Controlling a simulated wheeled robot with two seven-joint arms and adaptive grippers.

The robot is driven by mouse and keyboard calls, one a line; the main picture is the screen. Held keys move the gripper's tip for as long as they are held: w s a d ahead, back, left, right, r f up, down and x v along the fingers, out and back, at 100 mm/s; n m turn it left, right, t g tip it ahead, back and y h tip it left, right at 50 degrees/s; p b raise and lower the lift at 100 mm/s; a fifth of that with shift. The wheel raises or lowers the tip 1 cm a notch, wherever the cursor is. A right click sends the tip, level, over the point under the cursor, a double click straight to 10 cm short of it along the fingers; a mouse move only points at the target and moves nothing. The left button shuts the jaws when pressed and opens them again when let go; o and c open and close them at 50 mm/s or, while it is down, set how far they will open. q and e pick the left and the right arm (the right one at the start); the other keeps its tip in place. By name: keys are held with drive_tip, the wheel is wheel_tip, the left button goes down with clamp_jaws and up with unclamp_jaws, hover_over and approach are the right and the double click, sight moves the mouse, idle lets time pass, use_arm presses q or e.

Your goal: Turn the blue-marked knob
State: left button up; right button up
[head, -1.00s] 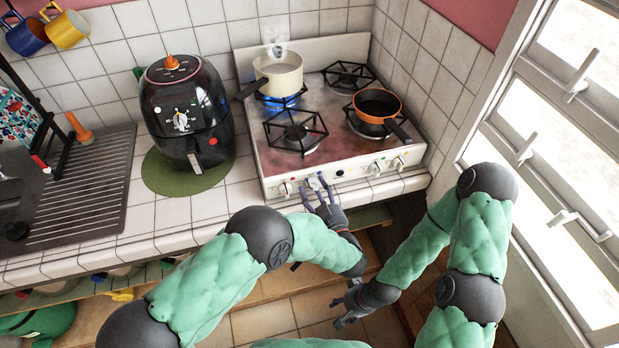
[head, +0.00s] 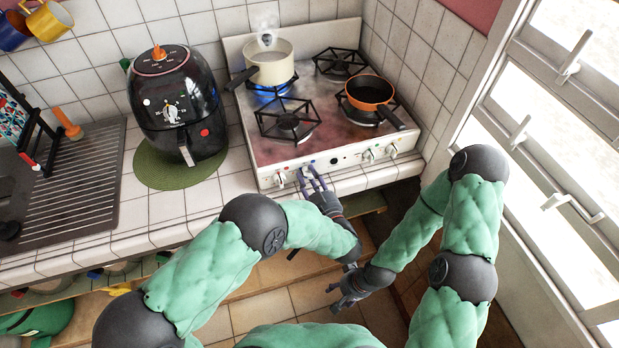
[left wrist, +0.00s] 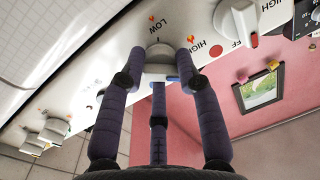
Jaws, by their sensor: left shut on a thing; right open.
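The stove (head: 330,163) has a row of white knobs along its front panel. The blue-marked knob (head: 306,172) is left of the panel's middle, mostly covered by my fingers. In the left wrist view, this white knob (left wrist: 159,50) sits between my fingertips, with a blue strip on its near side and "LOW" and "HIGH" lettering beside it. My left gripper (head: 312,180) is shut on the knob, its fingers on both sides; it also fills the left wrist view (left wrist: 160,66). My right gripper (head: 338,298) is open and empty, low in front of the counter.
A cream pot (head: 271,66) stands over a blue flame at the back left burner. An orange pan (head: 369,90) sits on a right burner. Another knob (head: 279,180) is close left of my gripper. A black air fryer (head: 176,105) stands left of the stove.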

use_arm(q)
drive_tip(key=n+b, duration=0.2)
drive_tip(key=n, duration=0.3)
drive_tip(key=shift+a+f+n, duration=0.1)
drive_tip(key=shift+n, duration=0.3)
drive_tip(key=n+b, duration=0.2)
drive_tip(key=n, duration=0.2)
drive_tip(key=shift+g+h+b, duration=0.3)
drive_tip(key=shift+h+b, duration=0.05)
drive_tip(key=shift+h, duration=0.05)
drive_tip(key=n+b, duration=0.4)
drive_tip(key=n, duration=0.1)
drive_tip(key=shift+f+h, duration=0.1)
drive_tip(key=shift+h, duration=0.2)
drive_tip(key=n+b, duration=0.4)
drive_tip(key=shift+h, duration=0.3)
drive_tip(key=o, duration=1.2)
drive_tip(key=shift+c, duration=0.2)
drive_tip(key=shift+r, duration=0.2)
